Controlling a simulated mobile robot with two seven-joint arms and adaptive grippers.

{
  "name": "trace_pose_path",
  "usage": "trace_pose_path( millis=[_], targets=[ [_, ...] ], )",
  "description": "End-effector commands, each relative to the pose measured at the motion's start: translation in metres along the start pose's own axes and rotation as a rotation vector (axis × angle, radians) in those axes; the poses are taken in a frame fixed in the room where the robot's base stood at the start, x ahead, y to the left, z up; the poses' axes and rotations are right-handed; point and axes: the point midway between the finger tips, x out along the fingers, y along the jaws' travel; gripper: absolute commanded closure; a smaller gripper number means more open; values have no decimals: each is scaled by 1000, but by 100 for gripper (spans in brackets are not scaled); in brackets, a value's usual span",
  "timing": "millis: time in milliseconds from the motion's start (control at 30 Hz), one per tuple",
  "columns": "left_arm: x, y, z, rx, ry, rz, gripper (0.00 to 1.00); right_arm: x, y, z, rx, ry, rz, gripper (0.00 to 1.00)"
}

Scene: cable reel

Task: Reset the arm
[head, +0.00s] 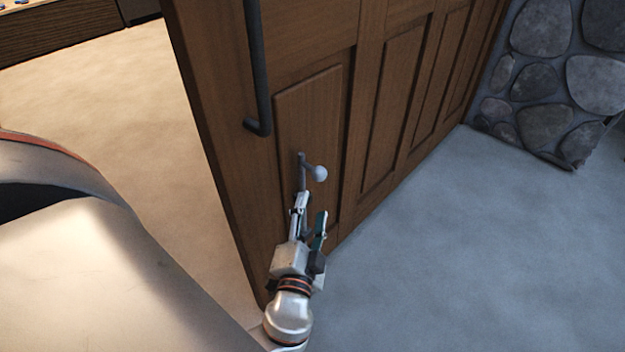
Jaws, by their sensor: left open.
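My left gripper (311,207) is in front of the lower part of a brown wooden door (312,110), with its fingers pointing up. Its two fingers are apart and nothing shows between them. Just above the fingertips is a small dark fitting with a pale round knob (319,173) on the door. One finger's tip comes close to the lower end of the fitting; I cannot tell whether they touch. My right gripper is not in view.
A long dark bar handle (259,70) runs down the door, above and left of my gripper. A stone wall (545,75) stands at the upper right. Open grey floor (470,260) lies right of the door, and pale floor (130,110) shows to its left.

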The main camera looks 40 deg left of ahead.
Motion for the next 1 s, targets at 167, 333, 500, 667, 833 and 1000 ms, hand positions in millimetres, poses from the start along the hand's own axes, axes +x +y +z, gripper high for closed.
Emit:
trace_pose_path(
  millis=[167, 333, 500, 667, 833, 1000],
  targets=[
    [0, 0, 0, 0, 0, 0, 55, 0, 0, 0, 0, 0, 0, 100],
    [0, 0, 0, 0, 0, 0, 55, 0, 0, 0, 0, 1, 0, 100],
    [0, 1, 0, -3, -1, 8, 55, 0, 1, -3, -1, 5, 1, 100],
    [-7, 14, 6, -42, -11, 105, 55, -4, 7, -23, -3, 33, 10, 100],
    [-33, 48, 17, -130, -28, 323, 55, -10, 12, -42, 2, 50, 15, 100],
    [-74, 80, 28, -235, -46, 546, 55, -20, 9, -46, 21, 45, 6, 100]
  ],
)
